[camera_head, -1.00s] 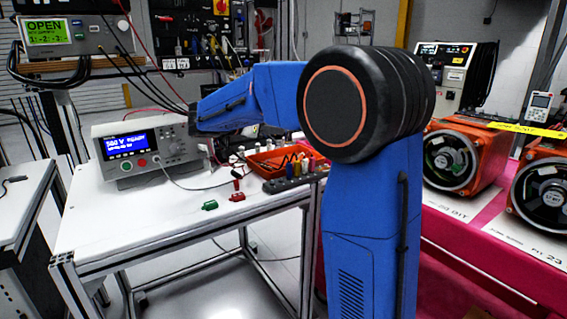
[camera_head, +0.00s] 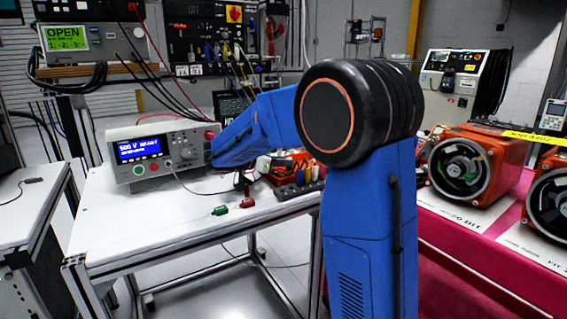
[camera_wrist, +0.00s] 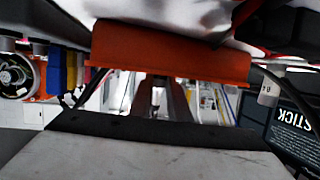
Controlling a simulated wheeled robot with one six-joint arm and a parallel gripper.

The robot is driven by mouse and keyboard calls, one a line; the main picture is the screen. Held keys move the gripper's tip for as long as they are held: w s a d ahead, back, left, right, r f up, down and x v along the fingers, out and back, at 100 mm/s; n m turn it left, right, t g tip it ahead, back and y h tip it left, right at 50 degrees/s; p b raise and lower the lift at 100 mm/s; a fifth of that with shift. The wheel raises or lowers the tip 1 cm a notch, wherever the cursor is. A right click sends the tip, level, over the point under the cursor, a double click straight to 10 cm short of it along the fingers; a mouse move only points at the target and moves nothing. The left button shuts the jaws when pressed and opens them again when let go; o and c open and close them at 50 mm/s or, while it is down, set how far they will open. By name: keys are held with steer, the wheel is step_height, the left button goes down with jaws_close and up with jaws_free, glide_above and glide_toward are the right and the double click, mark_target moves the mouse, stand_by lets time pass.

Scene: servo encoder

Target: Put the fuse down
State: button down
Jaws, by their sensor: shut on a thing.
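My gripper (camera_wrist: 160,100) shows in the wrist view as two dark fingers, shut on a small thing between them. I take this to be the fuse, but it is too small and dark to make out its shape. In the head view my blue arm reaches over the white bench (camera_head: 150,232), and my forearm hides the gripper. In the wrist view, which is upside down, an orange block-like shape, probably the tray (camera_wrist: 165,45), is close to the fingers.
A tester (camera_head: 155,150) with a lit blue screen stands left of my forearm. A green clip (camera_head: 220,210) and a red clip (camera_head: 247,203) lie near the bench front. A dark rack (camera_head: 297,190) with coloured plugs is at the right. The front left of the bench is clear.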

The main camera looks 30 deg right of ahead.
steer(key=c, duration=1.7)
jaws_free()
steer(key=shift+f, duration=0.1)
steer(key=shift+o, duration=0.2)
steer(key=v, duration=1.2)
